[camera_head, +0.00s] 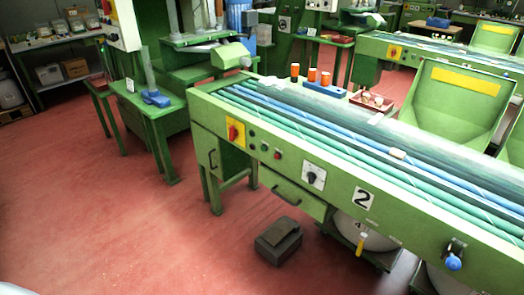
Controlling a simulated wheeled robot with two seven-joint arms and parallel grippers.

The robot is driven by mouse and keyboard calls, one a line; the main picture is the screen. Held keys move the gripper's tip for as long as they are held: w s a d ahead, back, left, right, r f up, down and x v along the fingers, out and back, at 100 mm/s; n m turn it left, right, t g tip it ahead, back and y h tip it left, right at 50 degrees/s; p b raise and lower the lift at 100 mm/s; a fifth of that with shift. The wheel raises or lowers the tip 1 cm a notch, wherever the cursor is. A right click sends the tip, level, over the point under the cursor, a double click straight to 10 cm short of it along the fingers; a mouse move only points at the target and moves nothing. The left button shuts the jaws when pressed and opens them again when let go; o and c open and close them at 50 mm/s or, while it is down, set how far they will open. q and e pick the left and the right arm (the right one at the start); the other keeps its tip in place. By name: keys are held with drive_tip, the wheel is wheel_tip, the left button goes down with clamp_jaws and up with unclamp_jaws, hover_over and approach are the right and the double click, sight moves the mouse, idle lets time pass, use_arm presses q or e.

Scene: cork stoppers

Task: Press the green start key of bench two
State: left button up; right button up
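Bench two is the long green bench (330,197) running from the centre to the lower right, with a white "2" plate (363,198) on its front. Near the left end of its front panel is a small round green key (264,147). A small red button (278,154) is just right of it. A red switch on a yellow plate (234,132) is to its left, and a black rotary knob on a white plate (315,177) is further right. The key is small, and I cannot tell whether it is pressed in. Neither of my grippers is in view.
The red floor (130,225) in front and to the left is clear. A dark pedal-like block (279,242) lies on the floor before the bench. A blue knob (453,262) sticks out at the right. A green machine stand (157,120) is behind left.

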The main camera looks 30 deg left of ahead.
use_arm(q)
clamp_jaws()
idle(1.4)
